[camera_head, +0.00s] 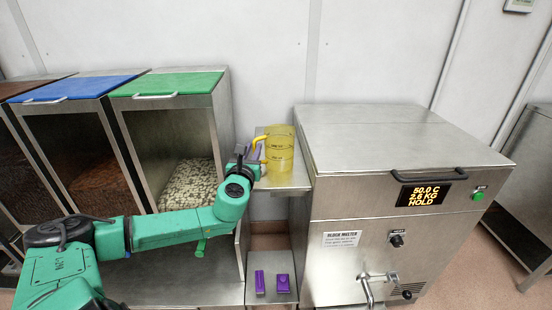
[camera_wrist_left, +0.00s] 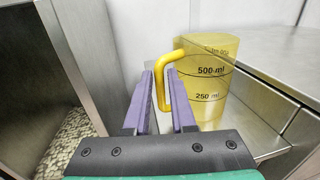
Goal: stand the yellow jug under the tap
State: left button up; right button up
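The yellow jug (camera_head: 279,148), a translucent measuring jug, stands upright on a small metal shelf (camera_head: 292,183) left of the block melter. Its handle (camera_head: 259,142) points left towards my left gripper (camera_head: 250,162). In the left wrist view the jug (camera_wrist_left: 208,85) shows millilitre marks. There the purple fingers of my left gripper (camera_wrist_left: 161,90) stand apart, one on each side of the yellow handle (camera_wrist_left: 161,88), with a gap visible. The metal tap (camera_head: 368,286) is low on the melter's front, at the bottom edge of the view. My right gripper is not in view.
Bins with green (camera_head: 170,84) and blue (camera_head: 70,88) lids stand left of the jug. Two purple objects (camera_head: 283,283) lie on a low surface below the shelf.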

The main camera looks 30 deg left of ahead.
pick_arm(q)
jog(key=x, duration=0.5)
jog(key=shift+w+a+f, duration=0.1)
jog(key=shift+w+a, duration=0.05)
jog(key=shift+w, duration=0.2)
jog(key=shift+s, duration=0.1)
grip_shut()
dwell(0.9)
